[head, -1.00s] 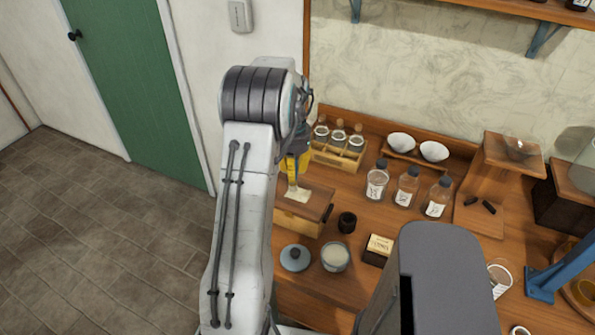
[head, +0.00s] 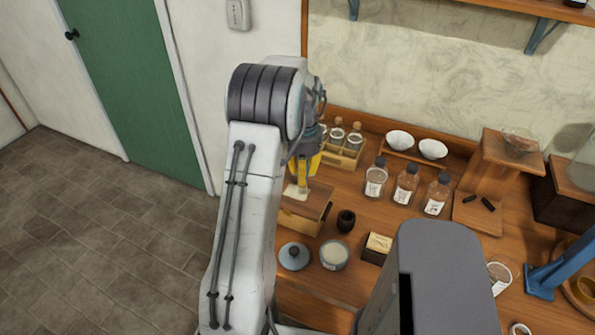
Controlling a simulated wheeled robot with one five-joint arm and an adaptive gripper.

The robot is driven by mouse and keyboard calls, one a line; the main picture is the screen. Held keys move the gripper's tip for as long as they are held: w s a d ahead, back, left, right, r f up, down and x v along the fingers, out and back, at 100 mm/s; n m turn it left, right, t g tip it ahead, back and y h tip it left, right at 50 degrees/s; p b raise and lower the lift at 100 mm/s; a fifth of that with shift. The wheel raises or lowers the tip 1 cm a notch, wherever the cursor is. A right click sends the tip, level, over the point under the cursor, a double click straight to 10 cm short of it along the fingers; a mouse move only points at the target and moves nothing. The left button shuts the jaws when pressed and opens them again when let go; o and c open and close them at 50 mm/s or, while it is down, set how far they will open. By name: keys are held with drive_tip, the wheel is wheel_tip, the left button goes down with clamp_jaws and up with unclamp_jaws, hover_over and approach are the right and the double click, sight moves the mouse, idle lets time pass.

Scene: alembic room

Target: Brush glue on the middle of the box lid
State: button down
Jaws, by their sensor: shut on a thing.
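The wooden box (head: 299,221) stands at the left end of the workbench, with its brown lid (head: 317,202) on top. A pale patch (head: 293,192) lies on the lid, partly hidden by my arm. My gripper (head: 307,163) is over the lid, shut on a brush (head: 303,178). The brush points down, with its bristles at or just above the patch; I cannot tell if they touch. An open pot with pale contents (head: 334,256) stands in front of the box. A blue-grey knobbed lid (head: 293,257) lies beside it.
A rack of corked bottles (head: 345,153) stands behind the box. A small dark cup (head: 346,221) and a labelled block (head: 377,246) are to its right. Several labelled jars (head: 405,187) and two white bowls (head: 400,140) stand farther right.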

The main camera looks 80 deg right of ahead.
drive_tip(key=shift+s+a, duration=0.15)
drive_tip(key=shift+s, duration=0.35)
drive_tip(key=shift+a, duration=0.2)
drive_tip(key=shift+w+a+b, duration=0.25)
drive_tip(key=shift+a+b, duration=0.3)
drive_tip(key=shift+b, duration=0.05)
drive_tip(key=shift+w+d+f+p, duration=0.1)
drive_tip(key=shift+w+d+p, duration=0.2)
drive_tip(key=shift+w, duration=0.85)
drive_tip(key=shift+w+d+p, duration=0.15)
drive_tip(key=shift+w+d, duration=0.1)
drive_tip(key=shift+w, duration=0.85)
drive_tip(key=shift+s, duration=0.1)
drive_tip(key=shift+s+a+b, duration=0.1)
drive_tip(key=shift+s+a, duration=0.1)
drive_tip(key=shift+s, duration=0.55)
drive_tip(key=shift+s+a+b, duration=0.1)
drive_tip(key=shift+s+a, duration=0.05)
drive_tip(key=shift+s, duration=0.55)
drive_tip(key=shift+s+a+b, duration=0.1)
drive_tip(key=shift+s+a, duration=0.1)
drive_tip(key=shift+s, duration=0.55)
drive_tip(key=shift+w, duration=0.15)
